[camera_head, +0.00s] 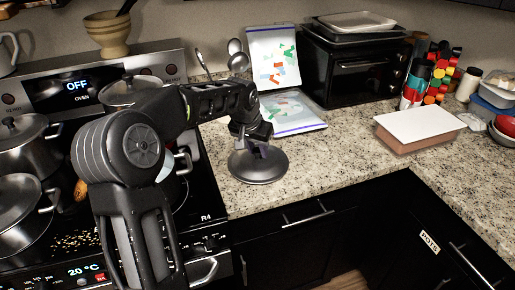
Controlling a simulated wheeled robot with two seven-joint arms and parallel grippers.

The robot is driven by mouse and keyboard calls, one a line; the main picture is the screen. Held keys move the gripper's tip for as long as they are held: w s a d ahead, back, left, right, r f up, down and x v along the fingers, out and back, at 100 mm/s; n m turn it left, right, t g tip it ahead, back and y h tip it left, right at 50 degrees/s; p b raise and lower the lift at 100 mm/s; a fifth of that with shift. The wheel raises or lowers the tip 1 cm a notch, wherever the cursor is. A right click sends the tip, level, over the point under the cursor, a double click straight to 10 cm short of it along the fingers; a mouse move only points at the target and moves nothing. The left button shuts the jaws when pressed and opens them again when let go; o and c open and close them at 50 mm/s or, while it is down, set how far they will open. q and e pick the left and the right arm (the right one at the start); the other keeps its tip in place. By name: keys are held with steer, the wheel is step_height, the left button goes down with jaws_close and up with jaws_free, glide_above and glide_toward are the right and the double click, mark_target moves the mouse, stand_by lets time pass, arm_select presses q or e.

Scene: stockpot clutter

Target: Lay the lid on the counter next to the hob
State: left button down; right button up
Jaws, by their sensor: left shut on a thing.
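A round metal lid (258,169) with a shiny rim is over the granite counter (330,171) just right of the hob (196,205). It looks about level, and I cannot tell whether it rests on the surface or hangs slightly above. My left gripper (257,148) is above its middle, shut on the lid's knob, which is mostly hidden by the fingers. My left arm reaches across the hob and hides part of it. My right gripper is not in view.
Several lidded pots, including one at the left (20,150), stand on the hob. Behind the lid are a leaning patterned board (273,57) and a black toaster oven (358,68). A white-topped box (418,127) is to the right. Counter between lid and box is clear.

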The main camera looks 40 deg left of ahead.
arm_select(q)
steer(key=shift+f, duration=0.15)
steer(key=c, duration=1.1)
jaws_free()
steer(key=shift+r, duration=0.25)
steer(key=b+v, duration=0.1)
steer(key=v, duration=1.1)
steer(key=shift+f, duration=0.1)
